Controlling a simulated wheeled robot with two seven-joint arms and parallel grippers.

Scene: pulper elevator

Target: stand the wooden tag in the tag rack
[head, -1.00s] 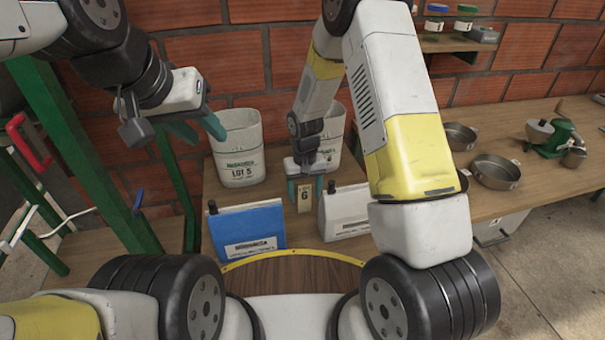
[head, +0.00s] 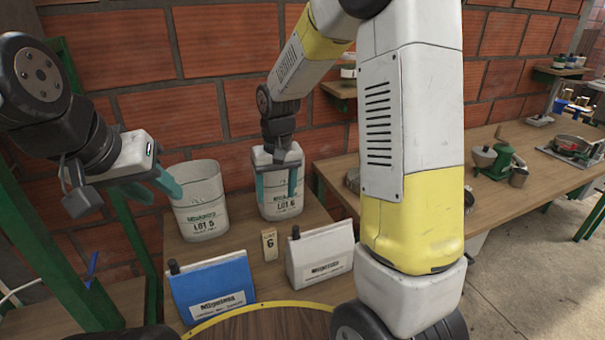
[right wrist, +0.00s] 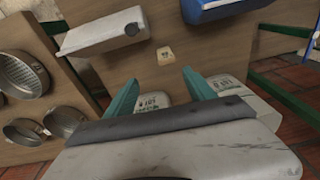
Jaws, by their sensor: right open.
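The wooden tag (head: 269,244), pale and marked 6, stands upright on the table between the blue and the white binder-like packs. It also shows in the right wrist view (right wrist: 166,55), beyond the fingertips and apart from them. No tag rack is clear; I cannot tell whether a small holder is under the tag. My right gripper (head: 277,188) is open and empty, above and behind the tag, in front of the LOT 6 bucket. My left gripper (head: 158,188) is open and empty at the left, beside the LOT 5 bucket.
The LOT 5 bucket (head: 200,205) and LOT 6 bucket (head: 281,207) stand behind the tag. The blue pack (head: 213,285) and white pack (head: 321,256) flank it in front. A green grinder (head: 494,160) stands on the right bench. A brick wall closes the back.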

